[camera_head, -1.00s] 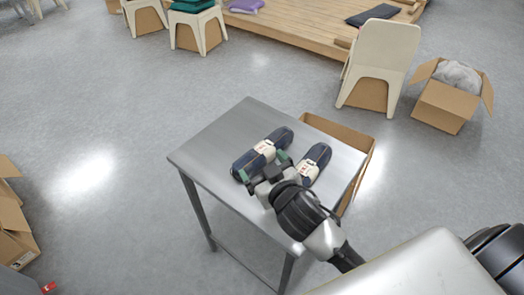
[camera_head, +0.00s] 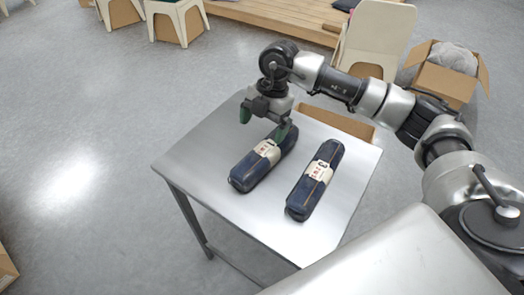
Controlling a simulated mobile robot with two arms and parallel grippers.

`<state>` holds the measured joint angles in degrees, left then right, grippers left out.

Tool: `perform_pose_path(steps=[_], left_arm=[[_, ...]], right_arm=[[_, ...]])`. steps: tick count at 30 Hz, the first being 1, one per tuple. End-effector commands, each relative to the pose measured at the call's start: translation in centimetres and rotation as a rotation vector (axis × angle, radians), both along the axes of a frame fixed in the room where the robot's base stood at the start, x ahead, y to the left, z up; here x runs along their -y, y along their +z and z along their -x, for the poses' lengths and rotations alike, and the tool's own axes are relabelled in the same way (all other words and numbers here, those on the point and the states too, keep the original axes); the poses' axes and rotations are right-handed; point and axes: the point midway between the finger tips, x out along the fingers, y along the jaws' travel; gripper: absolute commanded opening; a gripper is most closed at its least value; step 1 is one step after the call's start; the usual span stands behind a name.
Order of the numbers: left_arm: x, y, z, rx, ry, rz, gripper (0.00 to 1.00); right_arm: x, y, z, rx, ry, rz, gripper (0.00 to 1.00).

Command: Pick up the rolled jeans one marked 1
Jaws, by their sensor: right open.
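Two dark blue rolled jeans, each with a pale paper band, lie side by side on a metal table (camera_head: 190,165). The left roll (camera_head: 243,178) is tilted towards the upper right. The right roll (camera_head: 302,201) lies a short gap away. The bands carry small red marks that I cannot read, so I cannot tell which is marked 1. My right gripper (camera_head: 264,123) is open and empty, with its green-tipped fingers pointing down at the far end of the left roll. One finger overlaps that end in the picture; I cannot tell if they touch. My left gripper is out of view.
An open cardboard box (camera_head: 338,121) stands behind the table's far right edge. A box with grey cloth (camera_head: 447,70) and a cream chair (camera_head: 372,35) are farther back. The table's left part is bare.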

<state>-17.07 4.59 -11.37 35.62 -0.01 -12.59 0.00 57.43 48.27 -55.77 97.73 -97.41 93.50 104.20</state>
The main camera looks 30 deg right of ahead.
Motion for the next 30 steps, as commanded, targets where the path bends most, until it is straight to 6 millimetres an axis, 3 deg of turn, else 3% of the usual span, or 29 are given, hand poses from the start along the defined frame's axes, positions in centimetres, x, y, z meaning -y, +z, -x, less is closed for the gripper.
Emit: perform_pose_path(steps=[2,5,12,19,30], left_arm=[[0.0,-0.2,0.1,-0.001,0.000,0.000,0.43],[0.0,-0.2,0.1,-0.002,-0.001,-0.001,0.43],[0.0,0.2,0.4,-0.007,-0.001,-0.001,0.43],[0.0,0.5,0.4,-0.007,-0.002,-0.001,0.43],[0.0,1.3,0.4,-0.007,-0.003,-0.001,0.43]], right_arm=[[1.8,0.2,-0.2,-0.015,-0.042,0.077,0.94],[2.5,-0.4,-0.1,-0.027,-0.065,0.118,0.94],[2.0,-4.0,0.2,-0.029,-0.067,0.119,0.94],[1.6,-5.7,0.4,-0.028,-0.063,0.118,0.94],[0.6,-10.0,1.1,-0.025,-0.063,0.116,0.94]])
